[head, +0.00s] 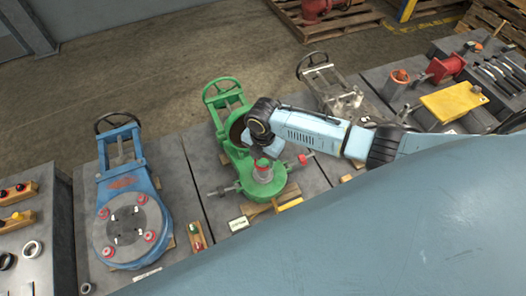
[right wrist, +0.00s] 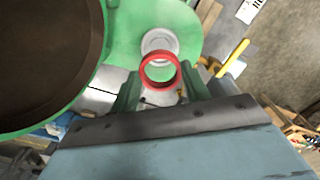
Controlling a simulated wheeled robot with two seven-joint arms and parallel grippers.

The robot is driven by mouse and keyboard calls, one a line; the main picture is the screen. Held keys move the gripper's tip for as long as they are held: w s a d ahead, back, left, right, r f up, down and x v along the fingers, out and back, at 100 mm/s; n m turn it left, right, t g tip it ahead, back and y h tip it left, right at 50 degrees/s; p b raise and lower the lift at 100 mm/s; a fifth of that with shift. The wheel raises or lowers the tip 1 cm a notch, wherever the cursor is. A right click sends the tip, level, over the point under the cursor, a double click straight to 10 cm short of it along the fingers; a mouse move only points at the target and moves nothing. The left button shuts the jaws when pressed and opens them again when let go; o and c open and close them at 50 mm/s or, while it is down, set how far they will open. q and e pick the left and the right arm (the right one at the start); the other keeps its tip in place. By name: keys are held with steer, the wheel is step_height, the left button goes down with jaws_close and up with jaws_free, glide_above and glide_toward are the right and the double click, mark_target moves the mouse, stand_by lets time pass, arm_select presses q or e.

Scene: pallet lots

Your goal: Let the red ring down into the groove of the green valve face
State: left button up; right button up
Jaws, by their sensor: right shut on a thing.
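The green valve (head: 250,186) stands on the table in the middle of the head view, its round face turned up with a pale grey round seat in it. In the right wrist view the grey seat (right wrist: 158,40) shows just beyond the ring. The red ring (right wrist: 160,85) is between the two fingertips of my right gripper (right wrist: 160,88), which is shut on it. In the head view the ring (head: 262,162) shows over the grey seat, below my right gripper (head: 258,153). The ring looks above the face; the exact gap cannot be told. My left gripper is not in view.
A blue valve (head: 128,215) stands to the left and a grey valve (head: 335,90) to the right. The green valve's handwheel (head: 222,88) rises behind my gripper.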

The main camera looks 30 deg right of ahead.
stand_by(0.4)
steer(key=b, duration=0.4)
glide_above(263, 173)
step_height(263, 173, down, 6)
steer(key=shift+r, duration=0.1)
steer(key=shift+p, duration=0.35)
stand_by(1.7)
steer(key=shift+f+b, duration=0.65)
steer(key=shift+f, duration=0.25)
stand_by(0.4)
